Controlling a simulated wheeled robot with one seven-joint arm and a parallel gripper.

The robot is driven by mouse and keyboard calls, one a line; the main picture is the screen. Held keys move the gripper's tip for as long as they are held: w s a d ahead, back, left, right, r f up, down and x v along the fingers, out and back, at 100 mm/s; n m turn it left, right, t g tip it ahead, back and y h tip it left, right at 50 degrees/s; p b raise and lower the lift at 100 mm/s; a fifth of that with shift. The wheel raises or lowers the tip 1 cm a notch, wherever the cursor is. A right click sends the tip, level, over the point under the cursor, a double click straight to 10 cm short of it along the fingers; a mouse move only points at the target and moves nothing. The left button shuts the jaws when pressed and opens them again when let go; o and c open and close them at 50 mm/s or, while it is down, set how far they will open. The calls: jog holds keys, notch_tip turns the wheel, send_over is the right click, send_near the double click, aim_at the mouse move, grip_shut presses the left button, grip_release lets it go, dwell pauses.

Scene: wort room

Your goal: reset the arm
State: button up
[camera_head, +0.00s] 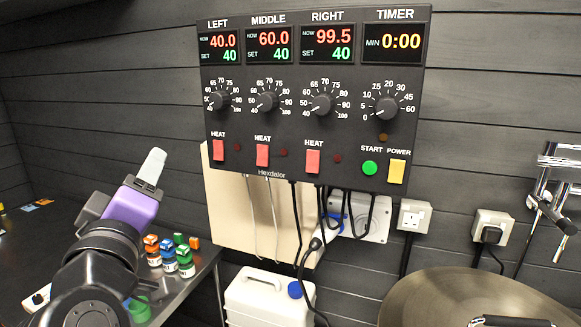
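My arm rises from the lower left of the head view, over the dark worktop. Its purple end section carries my gripper (151,166), which shows as a pale grey finger shape pointing up and right. I see it from behind and the side, so the gap between the fingers is hidden and I cannot tell whether it holds anything. It appears in front of the wall, left of the control panel (315,174), with a visible gap in the picture between them.
The panel shows 40.0, 60.0 and 99.5, each set to 40, and timer 0:00. Several small bottles (185,262) with orange and green caps stand on the worktop (60,225) beside my arm. A white canister (262,297), hanging cables, a round metal lid (450,290) and a tap (556,190) are to the right.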

jog(key=s+d+f+m+g+y, duration=0.1)
jog(key=s+d+f+y, duration=0.15)
jog(key=d+f, duration=0.4)
jog(key=s+d+f+y+b, duration=0.1)
jog(key=s+d+f, duration=0.25)
jog(key=f, duration=0.65)
jog(key=s+d+f+m+g+y, duration=0.15)
jog(key=s+d+f, duration=0.25)
jog(key=f, duration=0.4)
jog(key=s+d+f+m+h+b, duration=0.1)
jog(key=s+d+f+m+h, duration=0.2)
jog(key=s+d, duration=0.6)
jog(key=s+d+f+m+g+h+b, duration=0.1)
jog(key=s+d+f+m+h, duration=0.2)
jog(key=s+d+f, duration=0.3)
jog(key=s+d+f+m+g+h+b, duration=0.1)
jog(key=s+d+f, duration=0.4)
jog(key=s+d, duration=0.8)
jog(key=s+m+h, duration=0.1)
jog(key=s+m, duration=0.1)
jog(key=s, duration=0.1)
jog(key=shift+s+d+f+m+h, duration=0.15)
jog(key=shift+f+m+h, duration=0.1)
jog(key=shift+m+h, duration=0.15)
